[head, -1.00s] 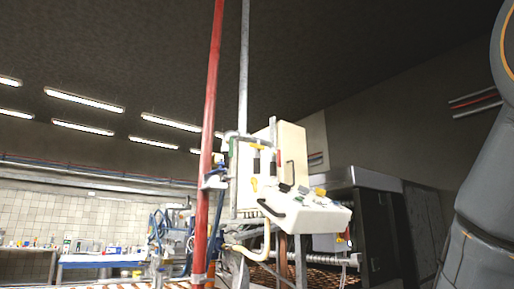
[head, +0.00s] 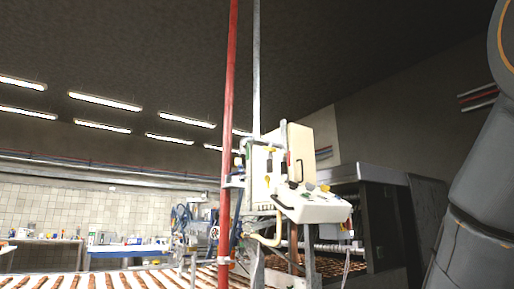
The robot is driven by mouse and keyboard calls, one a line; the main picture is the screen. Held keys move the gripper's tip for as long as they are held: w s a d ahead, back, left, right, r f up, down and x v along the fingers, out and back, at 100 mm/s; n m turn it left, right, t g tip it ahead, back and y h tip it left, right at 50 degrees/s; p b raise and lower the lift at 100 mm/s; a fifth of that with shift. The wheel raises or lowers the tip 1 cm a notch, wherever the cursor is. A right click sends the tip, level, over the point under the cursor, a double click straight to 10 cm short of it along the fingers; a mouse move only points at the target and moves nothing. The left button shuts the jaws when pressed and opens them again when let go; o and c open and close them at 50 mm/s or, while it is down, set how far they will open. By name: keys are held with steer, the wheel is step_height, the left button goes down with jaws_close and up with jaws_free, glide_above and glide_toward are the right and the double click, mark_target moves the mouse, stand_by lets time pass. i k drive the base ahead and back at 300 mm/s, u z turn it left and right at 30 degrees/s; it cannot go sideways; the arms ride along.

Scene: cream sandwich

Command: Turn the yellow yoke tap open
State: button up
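A cream control cabinet (head: 299,150) stands right of centre, with small yellow parts on its left side. One yellow part (head: 269,149) sits high, above a dark fitting, and a smaller yellow one (head: 267,180) sits lower. My gripper is out of view; only grey links of my arm show at the right edge, apart from the cabinet.
A red vertical pipe (head: 229,130) and a grey pipe (head: 257,70) rise beside the cabinet. A sloped button panel (head: 318,209) juts forward. A conveyor (head: 60,286) with rows of brown items crosses the bottom left. A dark machine (head: 385,225) stands right; a blue-topped table (head: 130,249) is farther back.

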mark_target(266, 149)
steer(key=u, duration=1.55)
steer(key=i, duration=1)
steer(key=z, duration=1.1)
